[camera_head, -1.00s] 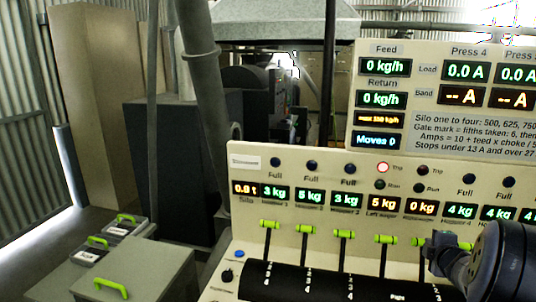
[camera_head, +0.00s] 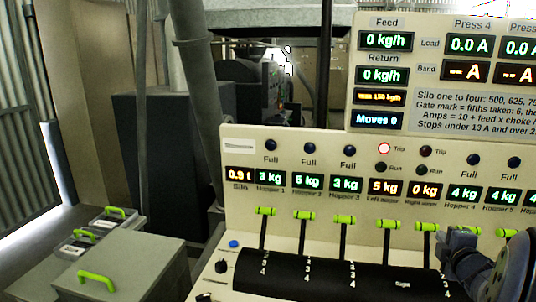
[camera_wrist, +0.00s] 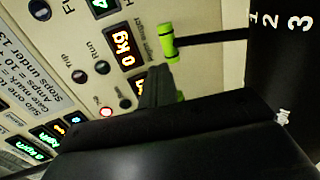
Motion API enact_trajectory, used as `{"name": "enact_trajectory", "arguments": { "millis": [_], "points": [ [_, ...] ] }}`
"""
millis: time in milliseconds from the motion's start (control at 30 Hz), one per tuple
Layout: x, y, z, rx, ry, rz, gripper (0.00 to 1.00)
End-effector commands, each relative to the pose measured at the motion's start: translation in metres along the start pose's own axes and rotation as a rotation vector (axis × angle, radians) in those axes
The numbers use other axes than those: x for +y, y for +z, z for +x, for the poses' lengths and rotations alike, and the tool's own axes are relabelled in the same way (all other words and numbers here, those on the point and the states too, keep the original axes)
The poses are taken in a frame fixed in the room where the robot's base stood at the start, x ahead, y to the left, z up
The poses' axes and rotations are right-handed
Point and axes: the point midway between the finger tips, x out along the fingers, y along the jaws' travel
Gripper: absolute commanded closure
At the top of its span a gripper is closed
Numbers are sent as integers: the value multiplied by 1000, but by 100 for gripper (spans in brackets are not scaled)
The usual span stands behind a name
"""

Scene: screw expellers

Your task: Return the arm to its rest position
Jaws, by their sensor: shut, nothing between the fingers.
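My gripper (camera_head: 456,240) is at the lower right of the head view, in front of the control panel (camera_head: 330,150), near the right-hand levers. It is shut and empty. In the wrist view its dark fingers (camera_wrist: 158,92) reach up near a green-handled lever (camera_wrist: 168,42) beside the "Right auger" display. They partly cover another green handle (camera_wrist: 179,96). Whether the fingers touch either handle cannot be told. In the head view several green-handled levers (camera_head: 304,215) run along the panel above a black curved strip (camera_head: 320,275) with numbers.
A red lamp (camera_head: 384,149) is lit at the left Trip. The upper board (camera_head: 380,120) reads "Moves 0". Grey bins (camera_head: 130,262) with green handles stand at the lower left. A vertical pipe (camera_head: 195,80) and dark box stand behind. My forearm covers the panel's lower right corner.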

Motion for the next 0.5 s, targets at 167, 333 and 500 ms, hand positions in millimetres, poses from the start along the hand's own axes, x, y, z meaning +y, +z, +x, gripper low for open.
{"name": "enact_trajectory", "arguments": {
  "millis": [167, 333, 500],
  "points": [
    [-8, 0, -10, 0, 55, 0, 100],
    [-11, 0, -20, -2, 107, 1, 100],
    [-14, 0, -30, -1, 165, 0, 100]
  ]
}}
